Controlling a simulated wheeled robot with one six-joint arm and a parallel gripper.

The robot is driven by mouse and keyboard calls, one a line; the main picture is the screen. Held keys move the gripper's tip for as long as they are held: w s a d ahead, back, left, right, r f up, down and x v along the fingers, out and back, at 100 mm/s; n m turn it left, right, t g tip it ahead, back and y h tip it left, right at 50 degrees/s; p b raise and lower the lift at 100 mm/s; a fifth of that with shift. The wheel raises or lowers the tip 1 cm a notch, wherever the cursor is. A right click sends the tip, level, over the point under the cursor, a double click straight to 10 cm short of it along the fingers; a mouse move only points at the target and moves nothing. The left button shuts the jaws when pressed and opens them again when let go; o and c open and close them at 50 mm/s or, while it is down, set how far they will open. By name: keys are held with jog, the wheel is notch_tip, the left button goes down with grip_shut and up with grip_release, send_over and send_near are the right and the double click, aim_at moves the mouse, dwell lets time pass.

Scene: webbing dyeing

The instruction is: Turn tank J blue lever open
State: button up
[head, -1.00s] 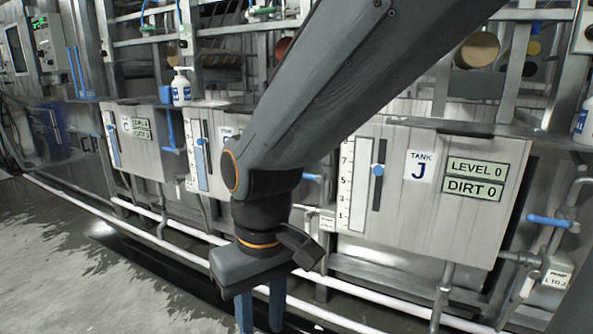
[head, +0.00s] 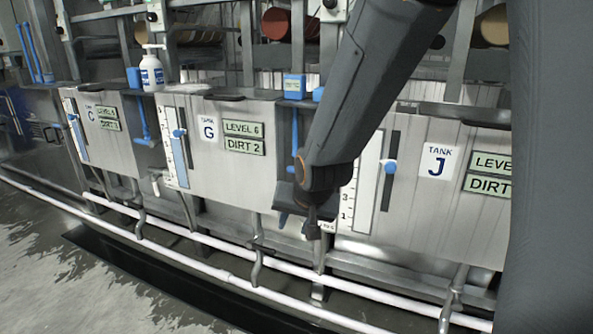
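Tank J (head: 460,200) is a pale front panel at the right, with a "TANK J" label and a level gauge carrying a blue slider (head: 390,167). Its level and dirt signs are partly covered by my arm. No blue lever of tank J can be made out; the area right of the panel is hidden behind my arm. My gripper (head: 284,220) hangs in front of the gap between tanks G and J, pointing down. Nothing is seen held.
Tank G (head: 222,150), with level 6 and dirt 2, stands left of my gripper, and tank C (head: 103,130) is farther left. A soap bottle (head: 151,70) stands on the ledge. White pipes (head: 200,268) run low along the front. Grey floor (head: 60,270) is clear at lower left.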

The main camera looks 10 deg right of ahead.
jog(key=shift+w+d+r+m+t+y+p, duration=0.25)
jog(key=shift+w+d+m+t, duration=1.35)
jog(key=shift+w, duration=2.6)
jog(key=shift+w+d+r+m+t+y+p, duration=0.1)
jog(key=shift+w+d+r+m+t+y, duration=0.35)
jog(key=shift+w+m+t, duration=2.8)
jog(key=shift+w+d+r+m+t+y+p, duration=0.15)
jog(key=shift+w+d+m+t+y, duration=0.85)
jog(key=shift+w, duration=4.1)
jog(key=shift+d+n+t+h, duration=0.35)
jog(key=shift+t+h, duration=0.1)
jog(key=shift+h, duration=0.15)
grip_shut()
